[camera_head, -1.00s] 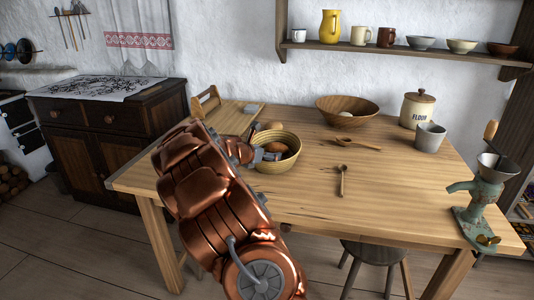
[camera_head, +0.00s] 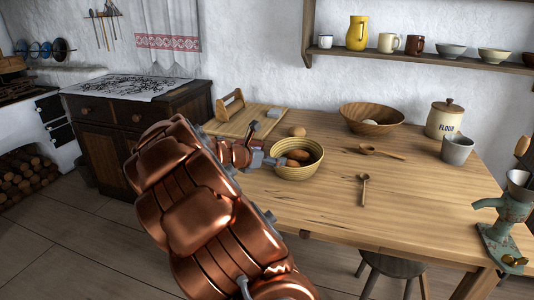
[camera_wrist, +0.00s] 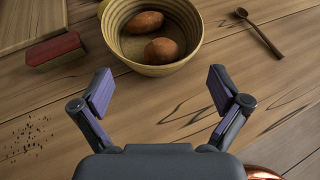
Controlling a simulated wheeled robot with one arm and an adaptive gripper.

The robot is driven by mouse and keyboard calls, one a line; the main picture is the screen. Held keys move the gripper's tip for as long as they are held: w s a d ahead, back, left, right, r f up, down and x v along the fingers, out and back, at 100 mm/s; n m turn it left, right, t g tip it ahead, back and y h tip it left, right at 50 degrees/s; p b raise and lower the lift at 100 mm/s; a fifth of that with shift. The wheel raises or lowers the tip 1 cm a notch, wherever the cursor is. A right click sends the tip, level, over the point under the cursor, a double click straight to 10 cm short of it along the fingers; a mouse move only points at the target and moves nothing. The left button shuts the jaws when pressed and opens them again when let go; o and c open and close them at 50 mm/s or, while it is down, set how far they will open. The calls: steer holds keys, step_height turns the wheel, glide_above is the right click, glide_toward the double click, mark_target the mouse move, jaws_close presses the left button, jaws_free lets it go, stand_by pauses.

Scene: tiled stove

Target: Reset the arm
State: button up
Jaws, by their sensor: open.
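My gripper (camera_head: 268,146) is at the end of my copper-coloured arm, which reaches up from the bottom of the head view. In the wrist view my gripper (camera_wrist: 160,92) has its two fingers spread wide with nothing between them, only table top below. A ribbed yellowish bowl (camera_head: 313,164) is just right of it in the head view. In the wrist view the bowl (camera_wrist: 112,44) is ahead, past the fingertips, with two brown potato-like things (camera_wrist: 160,50) in it. I cannot tell how high the fingers are above the table.
The wooden table (camera_head: 400,205) bears spoons (camera_head: 364,188), a wide wooden bowl (camera_head: 352,117), a flour jar (camera_head: 443,122), a grey cup (camera_head: 457,150) and a green grinder (camera_head: 500,225). A red-sided block (camera_wrist: 55,50) lies left of the bowl. The table's middle front is fairly clear.

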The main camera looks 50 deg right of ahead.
steer(key=shift+a+r, duration=0.1)
steer(key=shift+a, duration=0.1)
steer(key=s+a+f+m+g+y, duration=0.1)
steer(key=s+a+f+m+y, duration=0.25)
steer(key=s+a+m, duration=0.8)
steer(key=s+a+f+g+y, duration=0.15)
steer(key=s+a+y, duration=0.45)
steer(key=a, duration=1.2)
steer(key=s+a+f+m+y, duration=0.35)
steer(key=s+a+m, duration=0.25)
steer(key=s+a, duration=0.65)
steer(key=w+a+r+p, duration=0.1)
steer(key=r+p, duration=0.7)
steer(key=r, duration=0.1)
steer(key=w+a+r+t+p, duration=0.1)
steer(key=w+r+p, duration=0.1)
steer(key=r+p, duration=0.6)
steer(key=shift+w+a+r, duration=0.15)
steer(key=shift+a+r, duration=0.2)
steer(key=shift+r, duration=0.25)
